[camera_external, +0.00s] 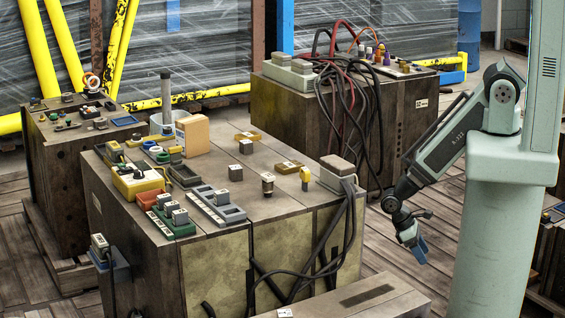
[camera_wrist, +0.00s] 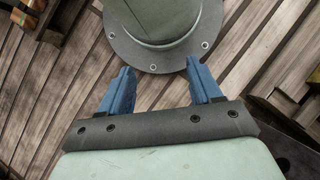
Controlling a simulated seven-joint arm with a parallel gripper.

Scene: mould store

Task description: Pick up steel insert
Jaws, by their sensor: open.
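Several small grey metal blocks sit on the big mould block (camera_external: 275,207) in the external view, and I cannot tell which is the steel insert. One grey block (camera_external: 245,147) stands alone near the middle of the top, with another (camera_external: 236,173) just in front of it. More grey blocks sit in a green tray (camera_external: 184,232) and a grey tray (camera_external: 232,214) at the front left. My gripper (camera_external: 416,250) hangs right of the block, apart from it, blue fingers pointing down. In the wrist view my gripper (camera_wrist: 159,67) is open and empty; no insert shows there.
A connector box (camera_external: 338,165) with dark cables sits at the block's right edge. A dark-tipped cylinder (camera_external: 267,184) and a yellow piece (camera_external: 304,175) stand near it. A cabled mould block (camera_external: 400,120) stands behind. Plank floor (camera_external: 385,258) lies below my gripper.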

